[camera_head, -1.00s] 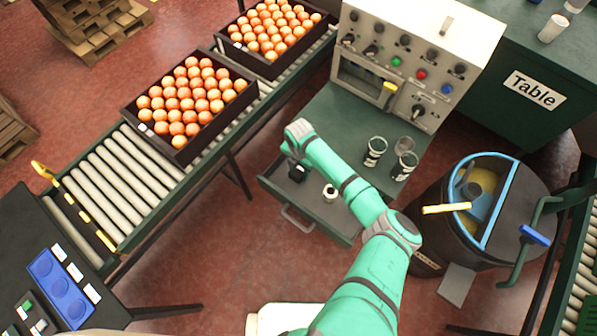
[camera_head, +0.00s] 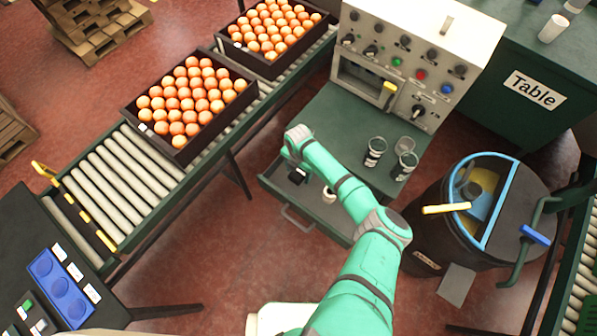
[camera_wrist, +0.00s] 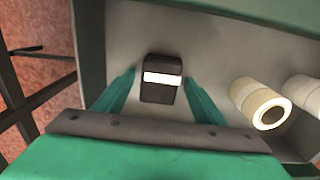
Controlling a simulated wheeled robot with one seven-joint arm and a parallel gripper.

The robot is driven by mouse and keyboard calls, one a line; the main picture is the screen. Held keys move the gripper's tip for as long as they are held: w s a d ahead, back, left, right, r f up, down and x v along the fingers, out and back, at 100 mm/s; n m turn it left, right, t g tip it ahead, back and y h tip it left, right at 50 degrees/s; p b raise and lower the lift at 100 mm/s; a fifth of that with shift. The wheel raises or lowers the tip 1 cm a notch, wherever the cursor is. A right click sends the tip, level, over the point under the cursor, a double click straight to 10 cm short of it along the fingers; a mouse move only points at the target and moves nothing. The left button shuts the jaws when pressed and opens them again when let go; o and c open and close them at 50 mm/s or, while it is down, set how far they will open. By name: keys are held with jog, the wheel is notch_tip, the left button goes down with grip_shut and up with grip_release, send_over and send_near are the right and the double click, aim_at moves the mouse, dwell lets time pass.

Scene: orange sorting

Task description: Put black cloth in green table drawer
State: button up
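The green table (camera_head: 330,115) has its drawer (camera_head: 272,181) pulled open at the front. A small black item with a white band (camera_wrist: 160,90) lies in the drawer in the wrist view; it looks block-like, and I cannot tell whether it is the cloth. It also shows as a dark shape (camera_head: 297,175) below my wrist in the head view. My gripper (camera_wrist: 160,76) points down into the drawer. Its green fingers stand on either side of the black item, with narrow gaps. The fingertips are hidden in the head view.
White rolls (camera_wrist: 262,104) lie to the right of the item in the drawer. Several glasses (camera_head: 375,150) stand on the tabletop, beside a control box (camera_head: 420,60). A roller conveyor (camera_head: 120,180) with orange crates is left; a black barrel (camera_head: 425,235) is right.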

aim_at(298, 172)
jog(key=shift+r, duration=0.1)
notch_tip(298, 172, up, 12)
jog(key=a+r+m+t+y, duration=0.2)
jog(key=a+y, duration=0.1)
jog(key=a, duration=0.9)
jog(key=a+r+m+t+y, duration=0.1)
jog(key=a+r+m+y, duration=0.15)
jog(key=a, duration=0.95)
jog(key=s+a+r+m+t+y, duration=0.4)
jog(key=a+r+m+t+y, duration=0.15)
jog(key=a+r+m, duration=0.35)
jog(key=s+d+f+m+t+h, duration=0.2)
jog(key=s+d+m+t+h, duration=0.55)
jog(key=s+d+m, duration=0.95)
jog(key=s+d+r+n+h, duration=0.1)
jog(key=s+d+r, duration=0.2)
jog(key=s+d, duration=0.5)
jog(key=s+d+r+h, duration=0.2)
jog(key=s+d+r, duration=0.2)
jog(key=s+d, duration=0.4)
jog(key=shift+s+d+r+n+g, duration=0.3)
jog(key=shift+s+d+n, duration=0.05)
jog(key=shift+d, duration=0.2)
